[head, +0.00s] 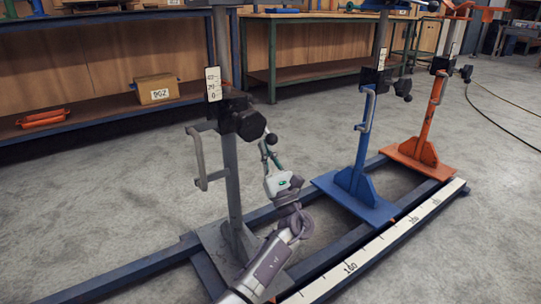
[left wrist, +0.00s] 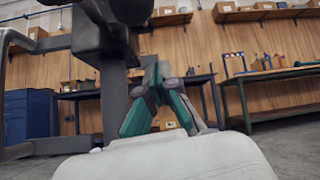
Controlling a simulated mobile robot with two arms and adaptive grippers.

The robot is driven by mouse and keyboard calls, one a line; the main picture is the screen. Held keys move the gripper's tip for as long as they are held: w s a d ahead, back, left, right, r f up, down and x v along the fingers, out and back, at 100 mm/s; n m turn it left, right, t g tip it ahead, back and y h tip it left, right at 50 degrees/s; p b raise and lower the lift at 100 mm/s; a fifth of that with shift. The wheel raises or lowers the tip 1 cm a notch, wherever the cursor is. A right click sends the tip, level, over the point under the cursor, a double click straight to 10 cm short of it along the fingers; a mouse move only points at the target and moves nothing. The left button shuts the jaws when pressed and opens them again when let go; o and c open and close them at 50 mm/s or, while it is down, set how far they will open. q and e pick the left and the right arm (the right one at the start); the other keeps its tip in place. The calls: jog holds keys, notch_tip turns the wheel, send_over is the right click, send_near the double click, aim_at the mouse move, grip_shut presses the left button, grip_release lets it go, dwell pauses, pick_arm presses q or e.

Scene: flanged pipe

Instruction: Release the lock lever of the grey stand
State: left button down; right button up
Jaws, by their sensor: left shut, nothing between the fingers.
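The grey stand (head: 232,180) is upright at the left of the rail frame. It carries a dark clamp block with a round knob (head: 250,124) and a lock lever ending in a black ball (head: 271,139). My left gripper (head: 267,152) is shut and empty, its tips close below the ball; I cannot tell whether they touch it. In the left wrist view the shut teal fingers (left wrist: 158,72) point up beside the grey post (left wrist: 115,100), with the dark clamp at the upper left. My right gripper is not in view.
A blue stand (head: 361,150) and an orange stand (head: 430,120) are farther right on the same rails. A white scale strip (head: 375,246) runs along the front rail. A grey handle (head: 200,160) juts left from the grey stand. Benches line the back wall.

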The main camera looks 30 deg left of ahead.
pick_arm(q)
jog(key=s+d+r, duration=0.1)
jog(key=s+d+r+b, duration=0.1)
jog(key=shift+d+r, duration=0.1)
jog(key=shift+d, duration=0.25)
